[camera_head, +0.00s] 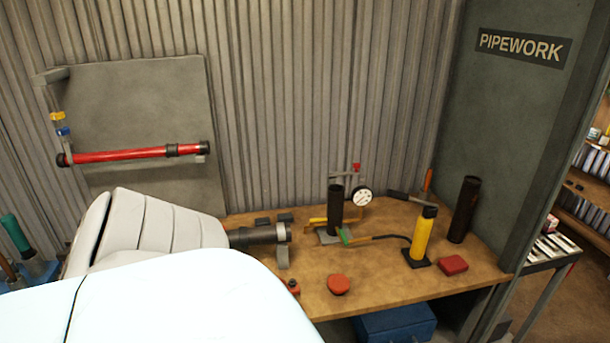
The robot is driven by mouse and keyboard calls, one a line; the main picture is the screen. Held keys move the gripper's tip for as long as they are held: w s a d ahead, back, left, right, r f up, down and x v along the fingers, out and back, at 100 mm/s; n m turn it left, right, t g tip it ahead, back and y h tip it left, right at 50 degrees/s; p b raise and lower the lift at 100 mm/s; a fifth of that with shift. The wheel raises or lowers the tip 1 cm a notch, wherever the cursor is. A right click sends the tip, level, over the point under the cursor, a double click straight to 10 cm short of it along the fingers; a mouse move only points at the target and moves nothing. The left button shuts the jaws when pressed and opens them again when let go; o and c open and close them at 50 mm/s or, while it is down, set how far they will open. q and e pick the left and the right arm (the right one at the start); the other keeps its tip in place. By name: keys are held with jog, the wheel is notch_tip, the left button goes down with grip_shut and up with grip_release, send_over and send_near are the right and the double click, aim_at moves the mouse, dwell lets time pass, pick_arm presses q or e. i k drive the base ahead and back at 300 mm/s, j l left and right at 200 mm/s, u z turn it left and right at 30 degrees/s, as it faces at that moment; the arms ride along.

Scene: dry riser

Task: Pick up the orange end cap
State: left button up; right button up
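A round orange-red cap (338,285), most likely the end cap, lies flat on the wooden bench (395,283) near its front edge. A smaller orange-red piece (293,287) sits to its left, partly hidden by my white arm. My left arm comes in from the left, and the dark end of my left gripper (284,238) is over the bench's left part, up and left of the cap and apart from it. Whether its fingers are open is unclear at this angle. My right gripper is out of view.
A black tube (335,210) on a grey base, a pressure gauge (360,196), a yellow cylinder (422,236), a dark tube (464,210) and a red block (453,264) stand behind and right. Bench around the cap is clear. A red pipe (130,154) hangs on a wall panel.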

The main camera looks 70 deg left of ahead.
aim_at(338, 283)
jog(key=u, duration=1.8)
